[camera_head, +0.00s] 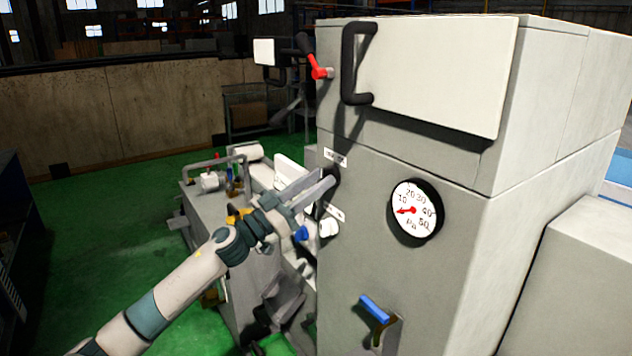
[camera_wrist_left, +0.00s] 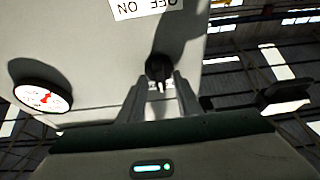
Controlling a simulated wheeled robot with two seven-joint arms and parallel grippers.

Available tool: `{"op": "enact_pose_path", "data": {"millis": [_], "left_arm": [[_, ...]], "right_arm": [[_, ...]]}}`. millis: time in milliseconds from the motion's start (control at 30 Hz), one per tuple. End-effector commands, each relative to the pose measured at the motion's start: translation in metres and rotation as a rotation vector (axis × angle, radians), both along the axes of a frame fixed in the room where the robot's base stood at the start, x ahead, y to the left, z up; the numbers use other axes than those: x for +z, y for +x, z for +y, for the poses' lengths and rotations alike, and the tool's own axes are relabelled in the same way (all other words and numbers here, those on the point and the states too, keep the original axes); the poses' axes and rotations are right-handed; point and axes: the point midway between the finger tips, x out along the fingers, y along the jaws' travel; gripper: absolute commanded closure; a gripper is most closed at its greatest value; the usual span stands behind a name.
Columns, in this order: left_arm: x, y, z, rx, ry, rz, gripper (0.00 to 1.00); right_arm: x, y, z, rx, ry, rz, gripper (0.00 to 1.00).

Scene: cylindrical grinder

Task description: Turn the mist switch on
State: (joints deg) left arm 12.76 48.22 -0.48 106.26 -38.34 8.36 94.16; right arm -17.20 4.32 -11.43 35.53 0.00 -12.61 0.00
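The mist switch is a small black knob (camera_wrist_left: 158,68) on the grey machine front in the left wrist view. A white label (camera_wrist_left: 146,8) reading OFF and ON, upside down in this view, is beside it; the label also shows in the head view (camera_head: 335,157). My left gripper (camera_head: 327,183) reaches the panel just below that label and mostly hides the knob there. In the wrist view its two fingers (camera_wrist_left: 158,88) are apart, with the knob between or just beyond their tips; contact cannot be told. My right gripper is not in view.
A round pressure gauge (camera_head: 414,210) sits right of the gripper. Above are a red-tipped lever (camera_head: 319,72) and a black door handle (camera_head: 352,62). Green floor (camera_head: 95,235) is clear at left.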

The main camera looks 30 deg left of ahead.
Motion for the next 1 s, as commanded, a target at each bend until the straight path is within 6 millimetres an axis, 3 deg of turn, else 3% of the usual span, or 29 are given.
{"op": "enact_pose_path", "data": {"millis": [67,200,233,667,1000], "left_arm": [[0.0,0.0,0.0,0.0,0.0,0.0,0.69],[0.0,0.0,0.0,0.0,0.0,0.0,0.97],[0.0,0.0,0.0,0.0,0.0,0.0,1.0],[-0.001,0.0,0.001,0.001,0.037,-0.015,1.0],[-0.001,0.0,0.002,0.001,0.207,-0.086,1.0]], "right_arm": [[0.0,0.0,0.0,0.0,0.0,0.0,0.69],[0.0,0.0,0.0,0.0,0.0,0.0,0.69],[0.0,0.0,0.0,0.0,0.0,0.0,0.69],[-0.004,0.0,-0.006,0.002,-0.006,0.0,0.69],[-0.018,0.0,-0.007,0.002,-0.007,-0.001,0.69]]}}
